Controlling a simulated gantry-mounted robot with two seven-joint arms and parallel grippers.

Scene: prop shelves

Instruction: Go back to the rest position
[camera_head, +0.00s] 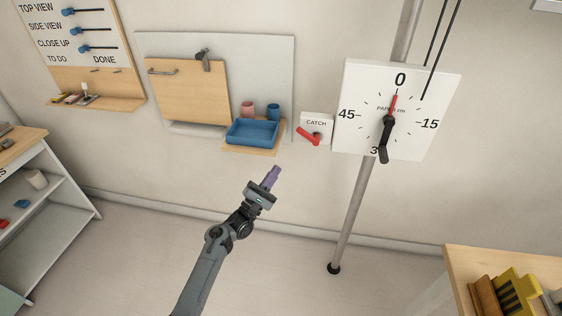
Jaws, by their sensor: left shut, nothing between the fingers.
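My left gripper (272,178) is in the middle of the picture, its arm coming up from the bottom edge. Its purple-tipped fingers are shut with nothing between them. It points up toward the wall, below the small wooden ledge that bears a blue tray (252,144). In the picture it is apart from the tray and the ledge. My right gripper is not in view.
A CATCH box (317,122) with a red lever and a white dial (427,130) on a grey pole (349,220) are to the right. A wooden panel (188,90) hangs behind the tray. Shelves (58,230) stand left, a wooden table (462,262) lower right. The floor between is clear.

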